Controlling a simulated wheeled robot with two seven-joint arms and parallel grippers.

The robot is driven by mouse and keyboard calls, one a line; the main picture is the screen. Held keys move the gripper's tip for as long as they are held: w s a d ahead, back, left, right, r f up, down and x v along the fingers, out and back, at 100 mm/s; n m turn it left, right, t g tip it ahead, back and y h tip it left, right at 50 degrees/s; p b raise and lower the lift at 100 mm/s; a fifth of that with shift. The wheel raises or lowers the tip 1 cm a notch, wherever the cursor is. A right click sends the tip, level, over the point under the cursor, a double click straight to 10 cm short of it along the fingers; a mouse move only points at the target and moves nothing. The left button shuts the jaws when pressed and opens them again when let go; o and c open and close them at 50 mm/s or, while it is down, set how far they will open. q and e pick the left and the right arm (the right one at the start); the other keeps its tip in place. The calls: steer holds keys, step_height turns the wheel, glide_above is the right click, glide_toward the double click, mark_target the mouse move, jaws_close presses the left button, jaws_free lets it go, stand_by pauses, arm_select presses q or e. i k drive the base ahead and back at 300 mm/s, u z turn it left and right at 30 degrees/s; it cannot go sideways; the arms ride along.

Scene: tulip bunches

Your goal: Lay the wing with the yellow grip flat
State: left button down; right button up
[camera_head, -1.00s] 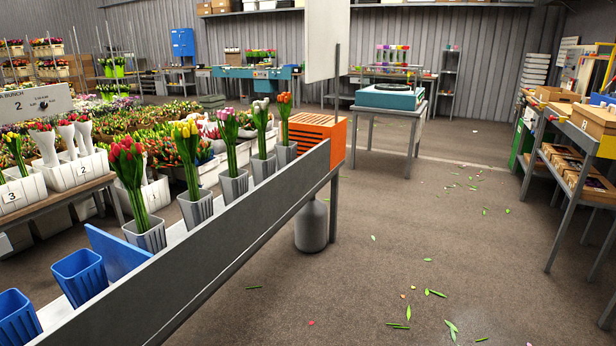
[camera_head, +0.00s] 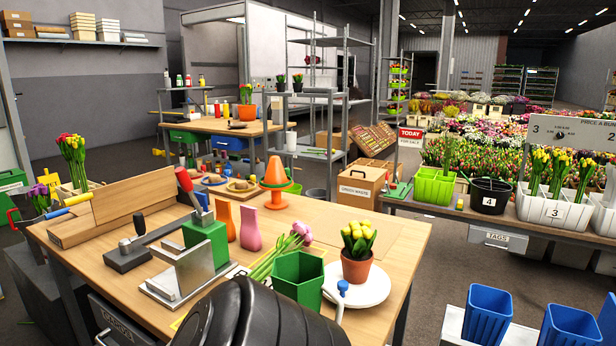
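On the wooden workbench (camera_head: 385,230), a wooden panel (camera_head: 130,200) stands upright along the left side, above a lower wooden block. A yellow grip (camera_head: 78,200) shows at the panel's left end, in line with a blue piece (camera_head: 56,213). I cannot tell exactly how the grip joins the panel.
A green block (camera_head: 206,243), metal plates, orange cone (camera_head: 276,180), green pot (camera_head: 298,280), loose tulips and a potted yellow tulip (camera_head: 357,252) on a white plate crowd the bench. Blue buckets (camera_head: 487,315) stand lower right. Grey floor shows beyond the bench.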

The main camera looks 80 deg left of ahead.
mark_target(110, 202)
steer(key=u, duration=2.75)
